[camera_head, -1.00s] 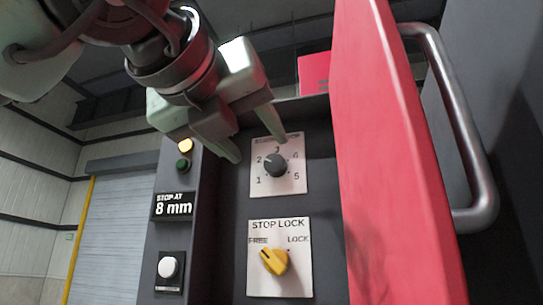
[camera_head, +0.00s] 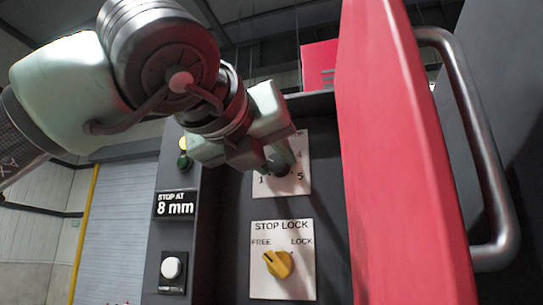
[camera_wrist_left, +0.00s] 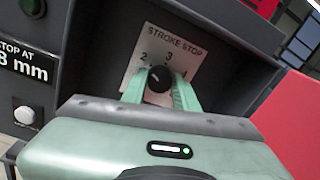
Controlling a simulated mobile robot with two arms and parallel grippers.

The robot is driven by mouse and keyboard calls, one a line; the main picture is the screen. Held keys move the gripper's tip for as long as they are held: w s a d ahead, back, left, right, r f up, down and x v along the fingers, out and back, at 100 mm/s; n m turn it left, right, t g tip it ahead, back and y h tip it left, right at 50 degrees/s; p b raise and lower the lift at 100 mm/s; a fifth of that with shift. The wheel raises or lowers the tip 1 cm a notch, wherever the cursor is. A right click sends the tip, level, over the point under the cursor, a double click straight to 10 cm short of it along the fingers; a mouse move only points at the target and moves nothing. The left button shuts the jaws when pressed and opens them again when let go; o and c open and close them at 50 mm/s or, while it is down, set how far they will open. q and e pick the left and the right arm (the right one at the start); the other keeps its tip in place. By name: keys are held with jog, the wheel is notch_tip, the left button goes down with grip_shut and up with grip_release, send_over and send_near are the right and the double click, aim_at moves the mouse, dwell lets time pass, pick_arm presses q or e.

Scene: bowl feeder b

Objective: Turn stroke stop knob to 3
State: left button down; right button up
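The stroke stop knob (camera_head: 279,166) is a dark round dial on a white plate (camera_head: 302,182) with numbers around it. In the left wrist view the knob (camera_wrist_left: 159,79) shows below the label STROKE STOP, with 2, 3 and 4 readable. Its small pale mark seems to point up-left, towards 2; the exact setting is hard to tell. My left gripper (camera_wrist_left: 160,86) has one finger on each side of the knob, seemingly with narrow gaps. In the head view the gripper (camera_head: 276,156) covers much of the plate. My right gripper is in neither view.
Below is the STOP LOCK plate with a yellow knob (camera_head: 278,264) pointing towards FREE. A red door (camera_head: 395,150) with a metal handle (camera_head: 480,150) stands close on the right. On the left are a STOP AT 8 mm sign (camera_head: 175,205) and a white button (camera_head: 171,268).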

pick_arm(q)
jog(key=shift+m, duration=0.4)
jog(key=m, duration=0.3)
jog(key=shift+d+m+b, duration=0.1)
jog(key=shift+m+b, duration=0.3)
jog(key=m, duration=0.4)
jog(key=shift+d+m+y+p, duration=0.1)
jog(key=shift+m+y+p, duration=0.3)
jog(key=shift+m, duration=1)
jog(key=c, duration=1.1)
grip_release()
